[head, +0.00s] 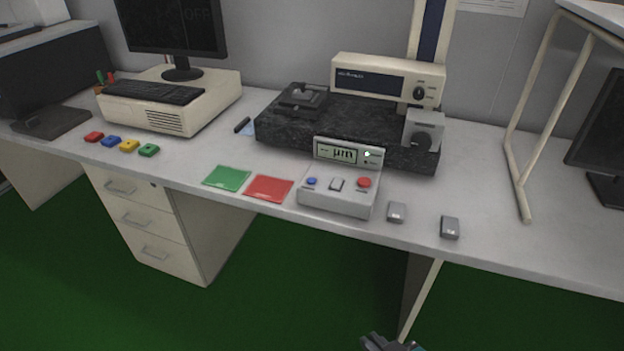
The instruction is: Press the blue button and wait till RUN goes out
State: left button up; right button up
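The blue button (312,181) is a small round button on the left of the sloped top of a light grey control box (336,203). A grey square switch (336,184) and a red button (364,182) sit beside it. The box's upright display (335,152) reads "µm". A small bright white spot (367,154) shows right of the display; its label is too small to read. My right gripper (390,344) is at the bottom edge, well below and in front of the bench, mostly cut off, apart from the box. My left gripper is out of view.
A dark granite stand (340,125) with a measuring instrument (388,80) is behind the box. Green (227,178) and red (269,188) cards lie left of it. Two small grey blocks (396,212) (450,227) lie right. The bench front edge is just before the box.

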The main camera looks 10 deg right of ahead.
grip_shut()
dwell(0.8)
